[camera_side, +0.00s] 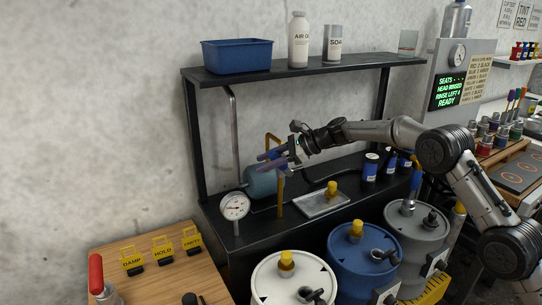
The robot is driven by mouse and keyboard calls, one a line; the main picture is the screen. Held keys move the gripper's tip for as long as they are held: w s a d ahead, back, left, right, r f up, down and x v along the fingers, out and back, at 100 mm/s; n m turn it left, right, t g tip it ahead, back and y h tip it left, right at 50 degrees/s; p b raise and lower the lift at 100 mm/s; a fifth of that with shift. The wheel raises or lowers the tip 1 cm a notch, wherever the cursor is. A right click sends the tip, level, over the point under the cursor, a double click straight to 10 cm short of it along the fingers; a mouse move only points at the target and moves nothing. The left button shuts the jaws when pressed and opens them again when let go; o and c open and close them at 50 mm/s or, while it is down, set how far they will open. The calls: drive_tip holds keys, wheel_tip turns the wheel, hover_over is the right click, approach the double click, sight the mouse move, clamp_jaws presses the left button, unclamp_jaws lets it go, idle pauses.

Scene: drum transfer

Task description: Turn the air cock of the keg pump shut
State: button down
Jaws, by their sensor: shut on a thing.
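My gripper (270,160) reaches in from the right above the black bench, its purple fingers pointing left. It is shut on a small part by the bent orange pipe (279,190). This appears to be the air cock, but the fingers hide it and I cannot tell how its handle is turned. A blue-grey cylinder (260,183) lies just below the fingers, with the orange pipe in front of it. A round white dial gauge (235,206) stands at the cylinder's left end; its reading is too small to tell.
A black shelf (290,77) above carries a blue bin (237,56) and bottles. A flat tray (321,203) lies right of the pipe. White (284,285), blue (364,258) and grey (416,232) drums stand in front. A wooden table (160,270) holds yellow tags at lower left.

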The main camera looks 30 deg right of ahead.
wheel_tip(320, 180, down, 7)
drive_tip(key=a+n+h, duration=0.1)
drive_tip(key=n+h, duration=0.2)
drive_tip(key=h, duration=0.6)
drive_tip(key=shift+a+g, duration=0.15)
drive_tip(key=shift+g, duration=0.25)
drive_tip(key=shift+f+n, duration=0.2)
drive_tip(key=shift+n, duration=0.1)
drive_tip(key=c, duration=0.5)
unclamp_jaws()
drive_tip(key=v, duration=1.4)
